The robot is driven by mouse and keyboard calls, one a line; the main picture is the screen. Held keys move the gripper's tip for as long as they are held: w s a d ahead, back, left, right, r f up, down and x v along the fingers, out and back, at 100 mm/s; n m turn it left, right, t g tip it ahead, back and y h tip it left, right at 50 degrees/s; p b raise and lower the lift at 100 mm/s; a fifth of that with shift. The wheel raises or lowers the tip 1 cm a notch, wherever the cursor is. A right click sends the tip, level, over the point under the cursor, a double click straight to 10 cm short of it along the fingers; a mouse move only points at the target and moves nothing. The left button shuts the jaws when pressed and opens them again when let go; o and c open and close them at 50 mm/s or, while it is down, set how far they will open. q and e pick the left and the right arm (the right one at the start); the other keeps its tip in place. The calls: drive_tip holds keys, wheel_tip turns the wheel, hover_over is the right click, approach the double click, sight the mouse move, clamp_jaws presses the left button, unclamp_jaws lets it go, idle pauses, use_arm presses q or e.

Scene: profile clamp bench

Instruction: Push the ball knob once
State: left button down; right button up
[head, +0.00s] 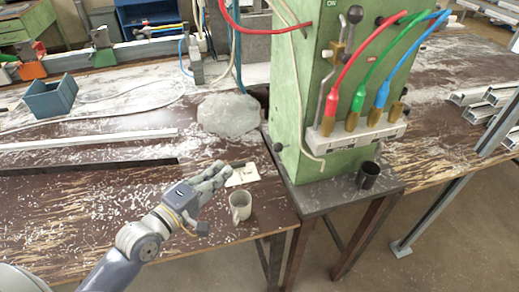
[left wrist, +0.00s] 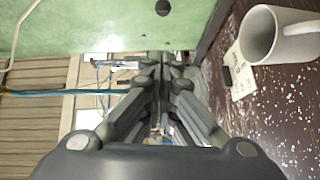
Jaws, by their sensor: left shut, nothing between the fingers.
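A black ball knob (head: 355,14) tops a lever on the front of the green cabinet (head: 300,90), high up in the head view. Another dark round knob (head: 278,147) sits low on the cabinet's left side. In the left wrist view a dark round knob (left wrist: 163,7) shows on the green panel at the top edge; I cannot tell for certain which knob it is. My left gripper (head: 220,172) is shut and empty above the bench, left of the cabinet and apart from it. Its closed fingers (left wrist: 163,60) point toward the picture's top in the wrist view.
A pale mug (head: 240,206) stands beside the gripper, near a paper note (head: 242,175). Red, green and blue hoses leave a valve block (head: 350,138). Metal profiles (head: 90,140) lie on the bench at left.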

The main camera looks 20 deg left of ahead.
sight(281, 147)
use_arm(q)
drive_tip(key=s+d+p+x, duration=0.1)
drive_tip(key=d+p+x, duration=0.1)
drive_tip(key=x, duration=1.1)
drive_tip(key=shift+d+f+p, duration=0.15)
drive_tip(key=shift+d+p, duration=0.2)
drive_tip(key=shift+p, duration=0.35)
use_arm(e)
drive_tip(key=r, duration=0.1)
drive_tip(key=w+r, duration=0.1)
drive_tip(key=r, duration=0.1)
drive_tip(key=shift+w+a+r, duration=0.15)
drive_tip(key=shift+w+r, duration=0.05)
drive_tip(key=shift+r, duration=0.05)
use_arm(q)
drive_tip(key=shift+w, duration=0.1)
